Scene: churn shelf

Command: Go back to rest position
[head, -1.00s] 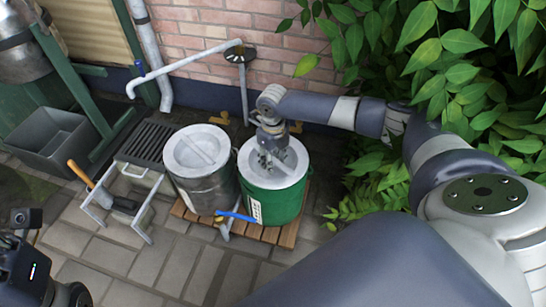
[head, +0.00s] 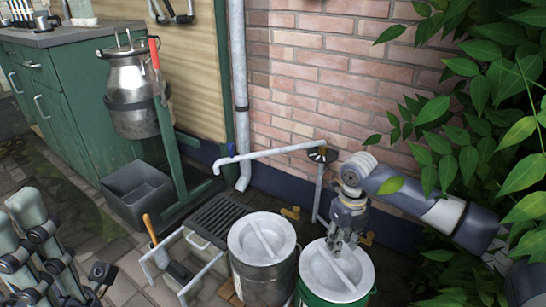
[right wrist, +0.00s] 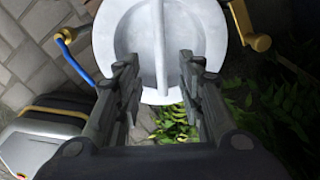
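My right gripper (head: 340,242) points down over the round grey-white lid (head: 338,272) of a green can (head: 350,299). In the right wrist view my right gripper (right wrist: 164,75) has its dark fingers apart, with nothing between them. The lid (right wrist: 205,25) and its raised bar lie beyond the fingertips; whether they touch is unclear.
A metal can (head: 262,262) stands beside the green one. A drain grate (head: 215,217), grey tub (head: 138,193) and brick wall (head: 310,80) lie behind. A pipe (head: 270,153) reaches toward my right arm. Leaves (head: 510,140) crowd the right side.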

